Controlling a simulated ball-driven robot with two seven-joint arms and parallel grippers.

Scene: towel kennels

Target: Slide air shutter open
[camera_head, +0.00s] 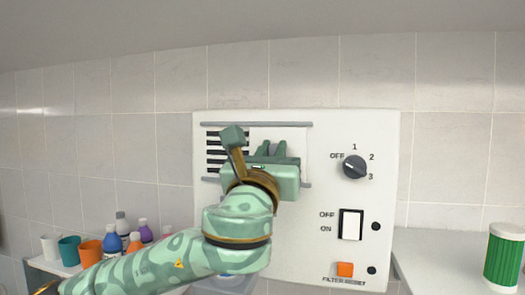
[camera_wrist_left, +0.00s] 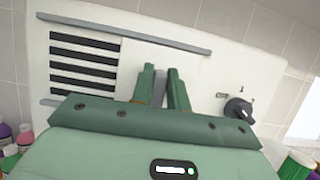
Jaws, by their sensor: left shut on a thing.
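The white air shutter (camera_head: 288,132) sits between two grey rails (camera_head: 256,124) on a white wall panel (camera_head: 320,120). Black slots (camera_head: 213,152) show uncovered to the left of the shutter plate; they also show in the left wrist view (camera_wrist_left: 82,62). My left gripper (camera_head: 273,150) is in front of the shutter. In the left wrist view its two green fingers (camera_wrist_left: 163,85) are shut on a grey upright handle (camera_wrist_left: 159,86) of the shutter. The gripper and wrist hide the lower part of the shutter and much of the lower rail. My right gripper is in neither view.
A dark rotary knob (camera_head: 355,167), a rocker switch (camera_head: 351,225) and an orange button (camera_head: 345,269) are on the panel's right side. Cups and bottles (camera_head: 112,243) stand on a shelf at lower left. A green canister (camera_head: 503,262) stands at lower right.

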